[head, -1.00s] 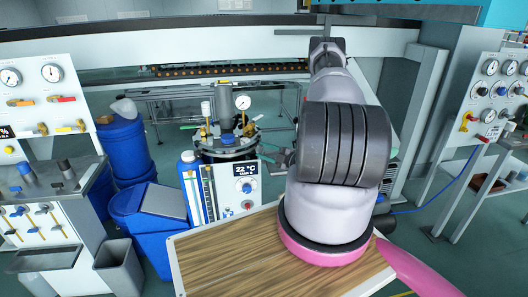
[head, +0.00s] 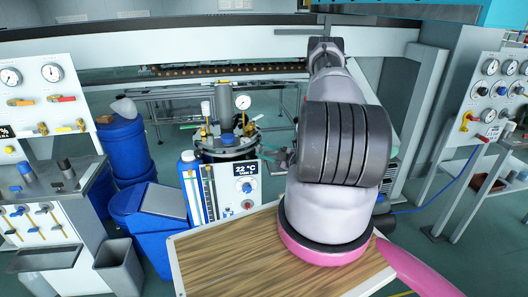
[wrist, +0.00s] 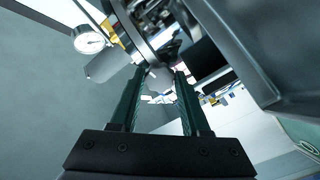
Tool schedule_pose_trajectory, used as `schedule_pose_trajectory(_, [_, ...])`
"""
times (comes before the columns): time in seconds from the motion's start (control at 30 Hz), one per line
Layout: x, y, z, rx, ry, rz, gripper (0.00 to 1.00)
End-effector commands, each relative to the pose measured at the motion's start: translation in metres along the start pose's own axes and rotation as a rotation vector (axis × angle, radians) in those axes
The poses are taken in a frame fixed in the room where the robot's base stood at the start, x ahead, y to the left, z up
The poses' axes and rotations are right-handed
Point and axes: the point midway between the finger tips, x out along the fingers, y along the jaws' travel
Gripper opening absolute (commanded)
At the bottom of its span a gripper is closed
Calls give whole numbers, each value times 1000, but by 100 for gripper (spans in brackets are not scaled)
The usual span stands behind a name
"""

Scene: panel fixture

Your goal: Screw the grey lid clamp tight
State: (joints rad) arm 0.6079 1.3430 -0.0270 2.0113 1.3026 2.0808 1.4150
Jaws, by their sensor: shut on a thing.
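The vessel (head: 228,146) stands behind the blue-and-white panel, with a round metal lid and fittings on top. My gripper (head: 268,155) is at the right side of the lid's rim, small and partly dark in the head view. In the wrist view my gripper (wrist: 160,74) has its two long dark green fingers around a small grey piece at the rim, which I take to be the lid clamp (wrist: 158,80). The fingers are shut on it. Its screw cannot be made out clearly, and its tightness does not show.
A pressure gauge (head: 243,102) and yellow fittings rise from the lid, close to my gripper; the gauge also shows in the wrist view (wrist: 89,40). A panel with a 22 °C display (head: 246,185) stands in front. Blue drums (head: 124,145) are at left.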

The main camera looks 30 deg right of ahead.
Motion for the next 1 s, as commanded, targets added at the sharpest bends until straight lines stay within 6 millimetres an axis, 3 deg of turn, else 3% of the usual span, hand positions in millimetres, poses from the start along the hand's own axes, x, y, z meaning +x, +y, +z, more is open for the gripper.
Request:
schedule_pose_trajectory(0.03, [-2, -1, 1, 1, -4, -3, 50])
schedule_pose_trajectory(0.1, [-2, -1, 1, 1, -4, -3, 76])
schedule_pose_trajectory(0.57, [0, -2, 0, -62, 0, -4, 76])
schedule_pose_trajectory(1.0, [-1, 1, 0, -616, -2, -2, 76])
